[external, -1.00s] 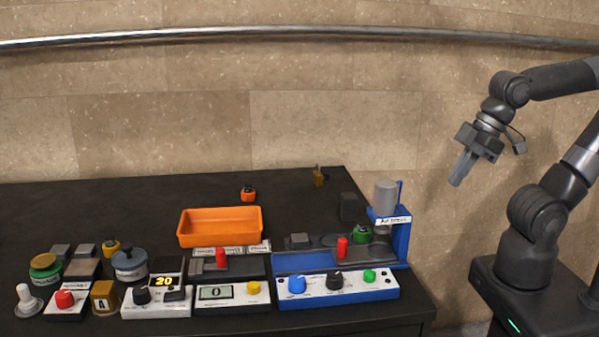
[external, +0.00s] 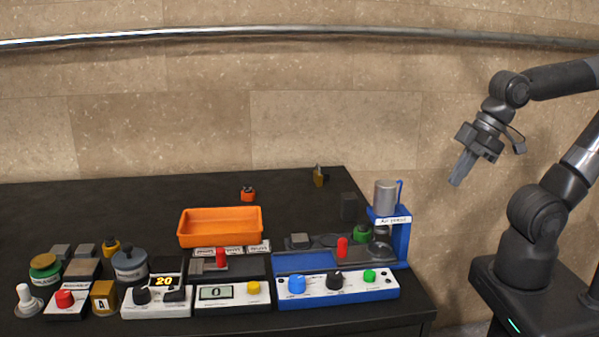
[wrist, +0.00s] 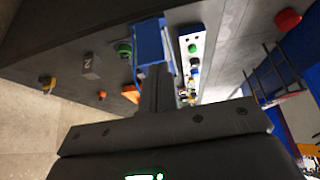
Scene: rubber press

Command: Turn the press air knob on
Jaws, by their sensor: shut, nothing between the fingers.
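The blue air press (external: 402,240) stands at the right end of the black table. Its white front panel (external: 313,294) carries a blue knob (external: 297,284), a black knob (external: 335,280) and a green button (external: 369,276). The panel's small labels are too small to read, so I cannot tell which knob is the air knob. My gripper (external: 457,182) is shut and empty, in the air to the right of the press, well apart from it. In the wrist view the shut fingers (wrist: 157,70) overlap the blue press (wrist: 148,38), with the panel (wrist: 191,36) beside them.
A red-handled lever (external: 342,246) stands upright behind the panel. The air between my arm and the press is clear.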

